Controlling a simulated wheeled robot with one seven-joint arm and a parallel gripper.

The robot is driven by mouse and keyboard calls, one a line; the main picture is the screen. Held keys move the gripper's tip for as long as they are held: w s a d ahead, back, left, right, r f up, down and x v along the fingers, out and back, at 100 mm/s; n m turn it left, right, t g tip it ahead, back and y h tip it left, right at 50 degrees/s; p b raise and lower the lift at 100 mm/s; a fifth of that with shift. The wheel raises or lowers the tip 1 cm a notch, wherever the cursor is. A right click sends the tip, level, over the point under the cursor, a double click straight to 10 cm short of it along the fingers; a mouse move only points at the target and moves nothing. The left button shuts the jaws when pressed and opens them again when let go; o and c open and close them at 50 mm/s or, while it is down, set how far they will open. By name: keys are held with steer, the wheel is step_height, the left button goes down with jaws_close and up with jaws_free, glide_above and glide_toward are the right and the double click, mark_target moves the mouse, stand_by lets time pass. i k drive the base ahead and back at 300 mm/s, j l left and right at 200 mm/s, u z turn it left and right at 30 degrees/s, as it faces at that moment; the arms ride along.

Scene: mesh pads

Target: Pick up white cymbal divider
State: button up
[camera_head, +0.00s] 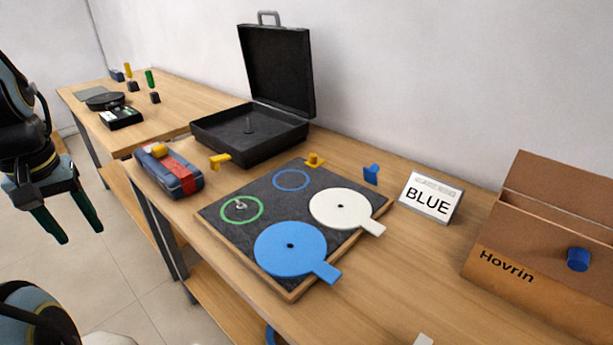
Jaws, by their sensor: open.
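The white cymbal divider (339,208) is a flat round disc with a small dark centre hole and a short tab (373,228) pointing to the lower right. It lies on the right part of a dark board (235,222) with a wooden rim, on the wooden table. A similar blue disc with a tab (290,248) lies beside it, nearer to me. My gripper (69,222) is at the far left, over the floor and well apart from the table. Its green-tipped fingers point down, spread open and empty.
A black open case (250,135) stands behind the board. A navy and red pouch (170,172) sits to the left. A sign reading BLUE (429,198) and a cardboard box (540,262) stand to the right. Small blue (371,174) and yellow (314,160) pieces stand behind the board.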

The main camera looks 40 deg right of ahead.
mark_target(355, 212)
steer(key=i+j+z, duration=0.15)
steer(key=z, duration=0.25)
steer(key=i+j+z, duration=0.1)
steer(key=z, duration=0.3)
steer(key=j+z, duration=0.4)
steer(key=i+l, duration=0.05)
steer(key=l, duration=0.05)
